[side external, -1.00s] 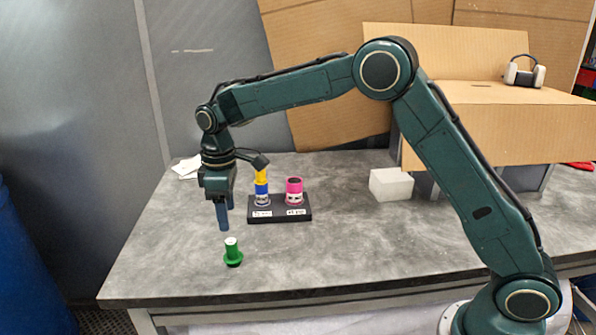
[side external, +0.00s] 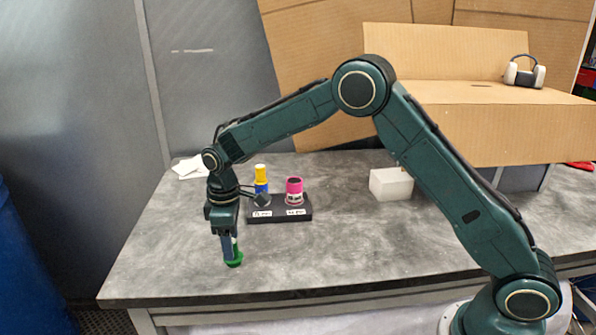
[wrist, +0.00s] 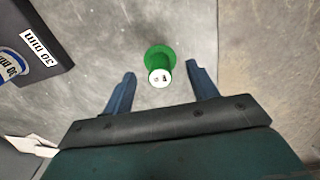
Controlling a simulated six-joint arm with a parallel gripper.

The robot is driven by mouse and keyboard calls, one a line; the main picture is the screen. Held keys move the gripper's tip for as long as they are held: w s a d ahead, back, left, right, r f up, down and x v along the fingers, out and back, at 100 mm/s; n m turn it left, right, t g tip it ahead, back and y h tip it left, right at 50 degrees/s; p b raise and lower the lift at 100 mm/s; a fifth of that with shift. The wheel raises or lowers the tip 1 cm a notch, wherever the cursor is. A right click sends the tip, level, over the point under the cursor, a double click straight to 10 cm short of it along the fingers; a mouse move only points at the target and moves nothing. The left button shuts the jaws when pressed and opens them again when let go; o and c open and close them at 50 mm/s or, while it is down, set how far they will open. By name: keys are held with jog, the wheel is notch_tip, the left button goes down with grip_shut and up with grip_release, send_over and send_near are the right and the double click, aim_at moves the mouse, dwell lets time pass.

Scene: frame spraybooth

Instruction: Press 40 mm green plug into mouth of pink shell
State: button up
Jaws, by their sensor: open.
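The green plug (side external: 235,259) stands upright on the grey table near its front left, with a white labelled top that shows in the wrist view (wrist: 160,76). My gripper (side external: 230,255) is lowered around it. In the wrist view the two blue fingers (wrist: 160,80) are apart, one on each side of the plug, with a gap on both sides. The pink shell (side external: 294,187) stands upright in the right place of a black holder (side external: 280,216), its dark mouth facing up. The print on the plug's top is too small to read.
A blue shell with a yellow plug (side external: 261,176) stands in the holder's left place, partly behind my wrist. A white block (side external: 391,184) and a cardboard box (side external: 490,130) are behind to the right. White paper (side external: 190,167) lies at the back left. The table's front middle is clear.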

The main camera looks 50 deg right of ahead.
aim_at(238, 256)
jog(key=shift+f, duration=1.85)
jog(key=c, duration=0.9)
